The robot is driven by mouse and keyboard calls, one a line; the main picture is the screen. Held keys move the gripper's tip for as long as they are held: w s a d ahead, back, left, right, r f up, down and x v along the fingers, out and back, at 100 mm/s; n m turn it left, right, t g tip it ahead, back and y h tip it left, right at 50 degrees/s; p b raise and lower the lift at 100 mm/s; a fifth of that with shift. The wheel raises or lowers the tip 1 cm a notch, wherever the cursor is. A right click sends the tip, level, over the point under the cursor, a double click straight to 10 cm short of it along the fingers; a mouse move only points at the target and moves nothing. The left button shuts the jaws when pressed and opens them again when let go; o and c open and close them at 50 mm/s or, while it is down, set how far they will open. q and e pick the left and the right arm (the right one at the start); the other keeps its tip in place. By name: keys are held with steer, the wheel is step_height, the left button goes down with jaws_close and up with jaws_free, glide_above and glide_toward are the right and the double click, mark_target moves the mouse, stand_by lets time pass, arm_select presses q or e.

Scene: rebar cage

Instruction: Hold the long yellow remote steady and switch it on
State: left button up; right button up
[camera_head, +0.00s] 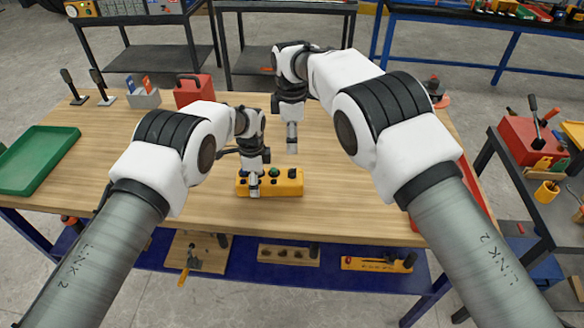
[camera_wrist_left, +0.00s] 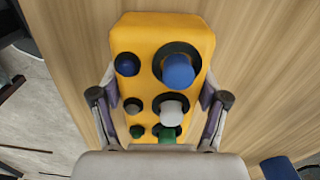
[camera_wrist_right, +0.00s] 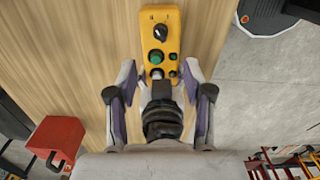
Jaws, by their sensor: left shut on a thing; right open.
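The long yellow remote (camera_head: 287,188) lies on the wooden table near its front edge. My left gripper (camera_head: 254,190) is shut on it, with fingers against its two long sides in the left wrist view (camera_wrist_left: 160,110). That view shows a large blue button (camera_wrist_left: 178,70), a white button (camera_wrist_left: 172,108) and smaller buttons. In the right wrist view the remote (camera_wrist_right: 170,15) has a black rotary knob (camera_wrist_right: 160,32) near one end and a green button (camera_wrist_right: 155,57). A dark ribbed part hides its lower portion. My right gripper (camera_head: 292,145) is open above the table, behind the remote.
On the table are a green tray (camera_head: 40,160), a red box (camera_head: 194,91), a grey-white holder (camera_head: 144,98) and two dark upright levers (camera_head: 97,78). A blue shelf below holds several panels. The table's middle left is clear.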

mark_target(293, 169)
step_height(293, 169, down, 11)
steer(key=shift+d, duration=0.15)
jaws_close()
